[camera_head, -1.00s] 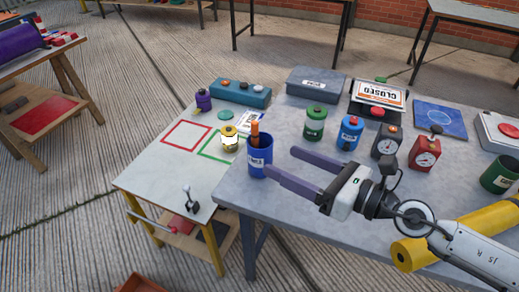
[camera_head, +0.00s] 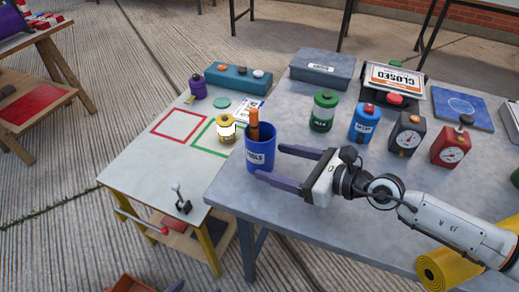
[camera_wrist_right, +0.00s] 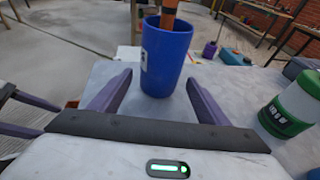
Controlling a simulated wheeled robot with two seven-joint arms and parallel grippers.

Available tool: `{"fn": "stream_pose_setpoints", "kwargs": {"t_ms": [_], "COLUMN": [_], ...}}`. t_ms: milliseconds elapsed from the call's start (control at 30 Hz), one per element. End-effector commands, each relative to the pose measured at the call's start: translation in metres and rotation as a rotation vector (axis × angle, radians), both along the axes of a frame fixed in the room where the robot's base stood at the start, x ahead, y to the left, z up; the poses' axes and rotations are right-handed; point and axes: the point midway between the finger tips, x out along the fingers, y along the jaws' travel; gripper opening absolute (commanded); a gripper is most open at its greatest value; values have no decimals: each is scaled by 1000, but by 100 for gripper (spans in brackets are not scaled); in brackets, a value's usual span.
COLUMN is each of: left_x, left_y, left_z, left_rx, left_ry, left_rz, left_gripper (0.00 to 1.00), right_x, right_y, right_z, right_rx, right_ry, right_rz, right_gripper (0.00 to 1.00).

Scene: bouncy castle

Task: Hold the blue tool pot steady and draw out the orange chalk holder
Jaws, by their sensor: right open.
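The blue tool pot (camera_head: 260,152) stands upright on the grey table near its left corner. It also shows in the right wrist view (camera_wrist_right: 166,60). The orange chalk holder (camera_head: 254,120), with a dark band, stands up out of the pot; its lower part is hidden inside. My right gripper (camera_head: 268,162) is open and low over the table, fingers pointing at the pot. In the right wrist view the pot is ahead, between the lines of the spread fingers (camera_wrist_right: 156,80). Purple finger-like parts at that view's left edge look like my left gripper (camera_wrist_right: 20,115), only partly seen.
A green pot (camera_head: 322,112), a blue canister (camera_head: 365,124) and dial timers (camera_head: 408,137) stand right of the pot. A yellow lantern (camera_head: 226,128) sits on the lower side table (camera_head: 140,165). A yellow roll (camera_head: 450,265) lies at the front right.

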Motion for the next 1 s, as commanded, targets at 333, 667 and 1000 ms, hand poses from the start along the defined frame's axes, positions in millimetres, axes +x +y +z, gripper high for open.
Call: {"fn": "stream_pose_setpoints", "kwargs": {"t_ms": [333,667,1000], "left_x": [0,2,4], "left_y": [2,3,2], "left_z": [0,2,4], "left_rx": [1,1,1], "left_ry": [2,-4,-10], "left_rz": [5,5,4], "left_gripper": [69,69,69], "right_x": [21,23,23], "right_y": [30,34,34], "right_z": [-11,-12,-13], "right_rx": [1,1,0], "right_ry": [-1,-1,0], "right_rz": [0,0,0], "right_gripper": [70,70,41]}}
